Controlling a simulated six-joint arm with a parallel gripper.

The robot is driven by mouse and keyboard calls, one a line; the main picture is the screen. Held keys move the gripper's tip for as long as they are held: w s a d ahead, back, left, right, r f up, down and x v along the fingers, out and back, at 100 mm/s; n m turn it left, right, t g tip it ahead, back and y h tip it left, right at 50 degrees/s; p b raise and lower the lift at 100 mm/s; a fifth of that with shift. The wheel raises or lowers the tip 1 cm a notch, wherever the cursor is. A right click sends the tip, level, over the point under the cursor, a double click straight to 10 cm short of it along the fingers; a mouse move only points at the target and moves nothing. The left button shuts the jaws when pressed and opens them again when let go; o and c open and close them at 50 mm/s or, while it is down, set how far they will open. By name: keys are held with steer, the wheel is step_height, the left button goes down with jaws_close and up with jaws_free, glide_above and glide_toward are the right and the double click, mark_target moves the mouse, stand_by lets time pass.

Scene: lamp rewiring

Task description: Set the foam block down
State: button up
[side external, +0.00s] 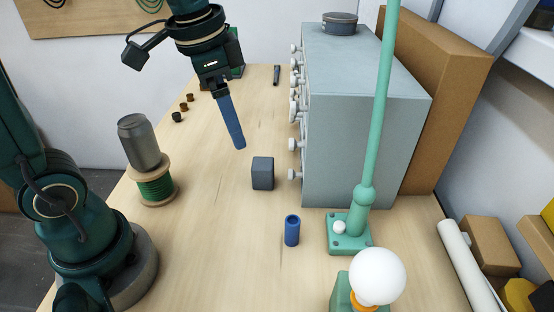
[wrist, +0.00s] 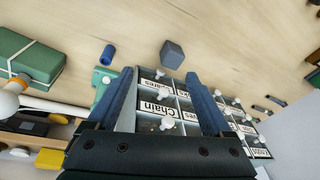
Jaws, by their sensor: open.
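The foam block is a dark grey cube (side external: 262,172) standing on the wooden table, left of the drawer cabinet. It also shows in the wrist view (wrist: 172,54), beyond my fingertips and against bare wood. My gripper (side external: 239,146) points down with long blue fingers, above the table and to the upper left of the block in the side view. In the wrist view my gripper (wrist: 160,76) has its two fingers wide apart with nothing held between them. The block is apart from the fingers.
A grey drawer cabinet (side external: 350,130) with white knobs stands right of the block. A blue cylinder (side external: 292,230), a green lamp base (side external: 348,240) and a white bulb (side external: 377,276) are nearer. A wire spool (side external: 155,188) carries a can (side external: 139,142) at left. Wood around the block is clear.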

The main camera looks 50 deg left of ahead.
steer(key=s+d+f+n+t, duration=0.1)
steer(key=s+f+n+t, duration=0.1)
steer(key=s, duration=0.6)
steer(key=shift+s+d+n+t, duration=0.25)
steer(key=shift+s+n+t, duration=0.2)
steer(key=shift+n, duration=0.95)
